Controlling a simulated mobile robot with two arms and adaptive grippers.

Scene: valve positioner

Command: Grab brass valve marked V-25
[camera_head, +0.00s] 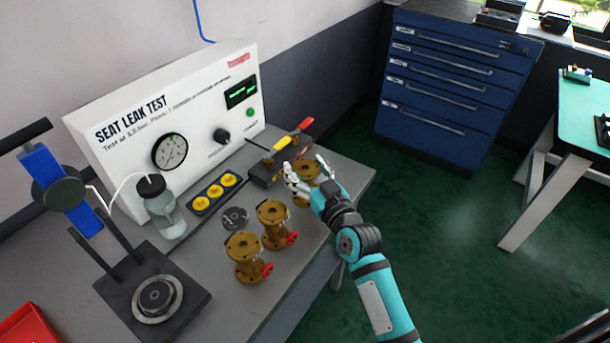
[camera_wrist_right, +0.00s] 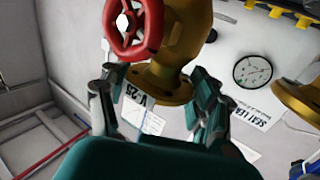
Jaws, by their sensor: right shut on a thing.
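The brass valve (camera_wrist_right: 183,45) with a red handwheel (camera_wrist_right: 133,22) and a white tag reading V-25 (camera_wrist_right: 133,97) is close up in the right wrist view. My right gripper (camera_wrist_right: 160,95) is shut on it, with fingers on both sides of its flange. In the head view my right gripper (camera_head: 309,174) is at the bench's right part, around the brass valve (camera_head: 304,188), which it partly hides. I cannot tell whether the valve touches the bench. Two more brass valves with red handwheels stand to its left, a middle one (camera_head: 273,222) and a nearer one (camera_head: 246,256). My left gripper is not in view.
The grey bench (camera_head: 345,172) carries a white seat leak test panel (camera_head: 200,90), a glass jar (camera_head: 165,215), a yellow-capped tray (camera_head: 215,190), colored-handled tools (camera_head: 285,150) and a clamp stand (camera_head: 150,290). A blue drawer cabinet (camera_head: 450,85) stands beyond open green floor.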

